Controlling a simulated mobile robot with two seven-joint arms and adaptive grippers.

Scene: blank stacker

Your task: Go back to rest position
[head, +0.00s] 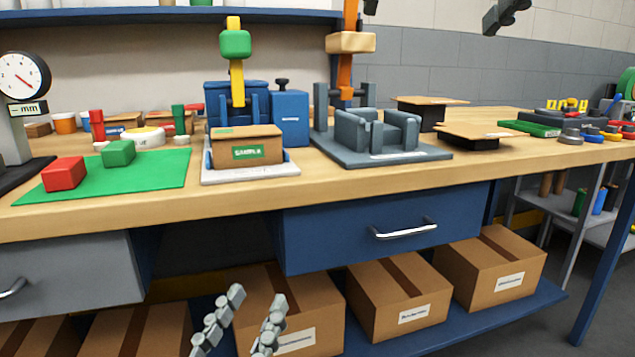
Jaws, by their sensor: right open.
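My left gripper (250,297) shows at the bottom of the head view, in front of the boxes under the bench. Its two grey fingers point up and stand apart with nothing seen between them. My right gripper (437,14) shows only in part at the top edge, right of centre. Its dark fingertips are wide apart and empty, and the rest of it is out of frame. Both grippers are apart from the things on the wooden workbench (400,180).
The bench bears a green mat (165,180) with a red block (64,174) and a green block (119,153), a brown sample box (246,148), a grey fixture (376,135) and a dial gauge (24,76). Cardboard boxes (398,298) fill the blue lower shelf.

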